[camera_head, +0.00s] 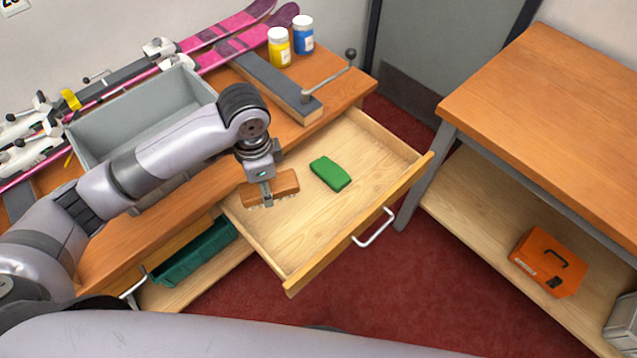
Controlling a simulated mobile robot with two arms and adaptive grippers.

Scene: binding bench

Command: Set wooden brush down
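The wooden brush (284,184) is a brown block with pale bristles below. It is at the back left of the open drawer (307,243), over or on the drawer floor. I cannot tell whether its bristles touch the floor. My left gripper (267,200) reaches down from above with its fingers at the brush's middle, and appears shut on it. A green block (330,174) lies in the drawer to the right of the brush, apart from it. My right gripper is not in view.
On the bench stand a grey bin (140,112), pink skis (225,30), yellow (279,48) and blue (303,36) jars. A green tray (195,252) sits below. An orange case (548,262) is on the right bench's shelf. The drawer's front half is clear.

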